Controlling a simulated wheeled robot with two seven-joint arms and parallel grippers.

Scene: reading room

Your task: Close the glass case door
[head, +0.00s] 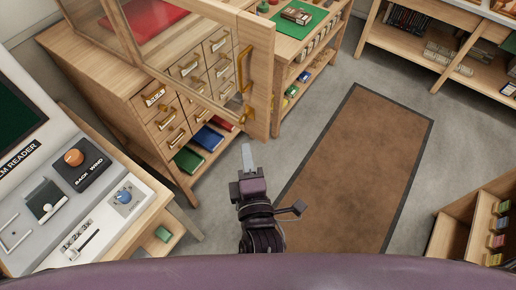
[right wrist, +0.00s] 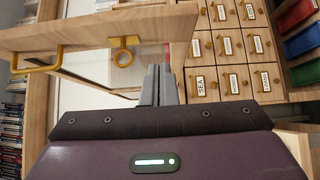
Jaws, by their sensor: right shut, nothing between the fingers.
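The glass case door (head: 261,85) stands swung out in front of the drawer cabinet, its wooden frame around a clear pane. A brass bar handle (head: 244,70) and a brass ring or key (head: 247,113) are on its outer stile. In the right wrist view the door (right wrist: 150,24) crosses the top, with the handle (right wrist: 38,64) at left and the ring (right wrist: 123,56) nearer the middle. My right gripper (head: 247,152) is shut and empty, just below the door's lower corner in the head view. Its fingers also show in the right wrist view (right wrist: 160,86); contact with the door cannot be told.
The drawer cabinet (head: 165,125) has labelled drawers and books below. A film reader desk (head: 90,215) stands at left. A shelf unit (head: 290,75) is behind the door. A brown rug (head: 355,165) lies on open floor at right. A low shelf (head: 455,235) is at lower right.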

